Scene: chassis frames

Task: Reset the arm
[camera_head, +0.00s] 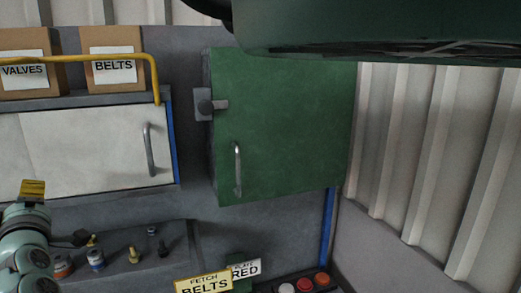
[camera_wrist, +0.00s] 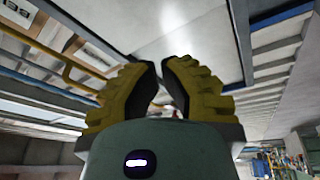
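My arm (camera_head: 28,235) shows at the lower left in the head view, folded, in front of the bench. My gripper (camera_head: 33,188) is at its top, with yellow fingers pointing up. In the wrist view my gripper (camera_wrist: 159,64) has its two yellow, black-padded fingers leaning together, tips almost meeting. Nothing shows held between them. It is clear of the cabinets in the head view.
A closed green cabinet (camera_head: 285,125) with a latch (camera_head: 206,105) hangs at centre. A closed white cabinet (camera_head: 80,150) is left, under boxes labelled VALVES (camera_head: 22,70) and BELTS (camera_head: 114,70). Small parts stand on a shelf (camera_head: 125,265). Buttons (camera_head: 305,283) and signs (camera_head: 204,284) are below.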

